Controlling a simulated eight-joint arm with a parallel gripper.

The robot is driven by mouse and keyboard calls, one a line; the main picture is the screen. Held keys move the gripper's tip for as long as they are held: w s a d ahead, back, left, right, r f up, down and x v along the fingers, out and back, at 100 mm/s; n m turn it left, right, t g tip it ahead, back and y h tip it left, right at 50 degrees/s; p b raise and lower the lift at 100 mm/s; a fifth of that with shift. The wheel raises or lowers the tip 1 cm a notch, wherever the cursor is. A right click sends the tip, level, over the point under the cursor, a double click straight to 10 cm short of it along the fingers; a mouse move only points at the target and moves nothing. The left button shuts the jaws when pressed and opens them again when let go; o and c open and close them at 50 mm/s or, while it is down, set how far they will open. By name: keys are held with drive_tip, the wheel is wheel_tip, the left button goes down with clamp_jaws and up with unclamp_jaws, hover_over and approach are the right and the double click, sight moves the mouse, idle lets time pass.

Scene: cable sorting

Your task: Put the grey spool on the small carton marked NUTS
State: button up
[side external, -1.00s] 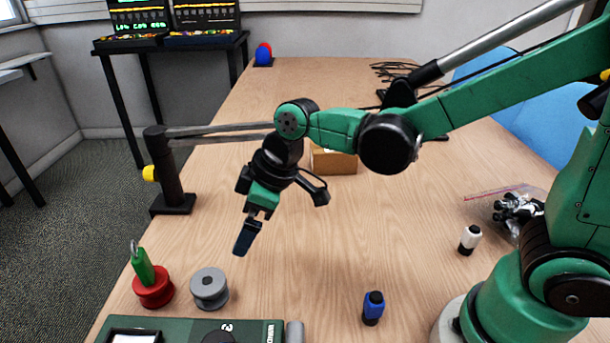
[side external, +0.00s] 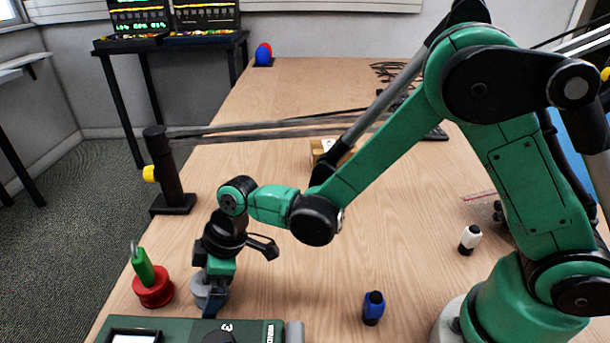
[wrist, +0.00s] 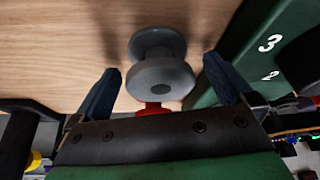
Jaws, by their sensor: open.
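The grey spool (side external: 198,291) stands upright on the table at the front left, partly hidden behind my gripper (side external: 213,305). In the wrist view the grey spool (wrist: 160,82) lies between the two blue fingers of my gripper (wrist: 161,66), with a gap on each side. My gripper is open, pointing down at the spool, and holds nothing. A small brown carton (side external: 318,149) stands farther back on the table, partly hidden by my arm; its marking cannot be read.
A red spool (side external: 153,291) with a green tool (side external: 143,266) stands just left of the grey one. A green device (side external: 185,326) lies close in front. A blue-capped bottle (side external: 373,308) and a white one (side external: 469,239) stand right. A black post (side external: 168,180) stands behind.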

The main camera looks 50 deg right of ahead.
drive_tip(key=shift+c, duration=0.2)
drive_tip(key=c, duration=1.4)
drive_tip(key=shift+o, duration=0.2)
